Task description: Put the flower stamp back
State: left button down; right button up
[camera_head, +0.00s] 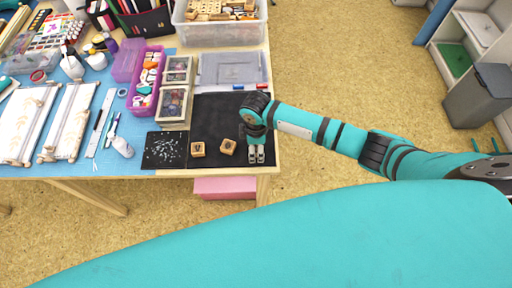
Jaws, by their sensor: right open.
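Two small wooden stamps lie on the black mat (208,120) near the table's front edge. The left stamp (198,149) and the right stamp (228,147) each show a dark mark on the face. The marks are too small to tell which one is the flower. My right gripper (256,156) points down over the mat, just right of the right stamp, open and apart from it. A clear box with several wooden stamps (222,35) stands at the back of the table. My left gripper is out of view.
Behind the mat lies a grey lid (230,69). Two framed inkpad boxes (174,106) stand left of the mat, beside a purple tray (146,82). A dark sheet with pale bits (165,150) lies front left. Floor is free right of the table.

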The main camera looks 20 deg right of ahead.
aim_at(256, 149)
notch_tip(256, 149, up, 11)
jog(key=shift+b, duration=0.3)
dwell(0.5)
jog(key=s+a+f+m+t+y, duration=0.1)
jog(key=s+a+m, duration=0.1)
jog(key=s, duration=0.3)
jog(key=s+a+m+t+y, duration=0.1)
jog(key=s+a+m+y, duration=0.1)
jog(key=s+a+m, duration=0.15)
jog(key=s+d+r+m+t+h, duration=0.25)
jog(key=s+d+m, duration=0.45)
jog(key=s+d, duration=0.45)
notch_tip(256, 149, down, 30)
jog(key=s+d+g+b, duration=0.1)
jog(key=s+g, duration=0.1)
jog(key=s+d+f+g+b, duration=0.1)
jog(key=s+d+f, duration=0.2)
jog(key=s+f, duration=1.2)
jog(key=shift+s+f, duration=0.15)
jog(key=shift+s, duration=0.05)
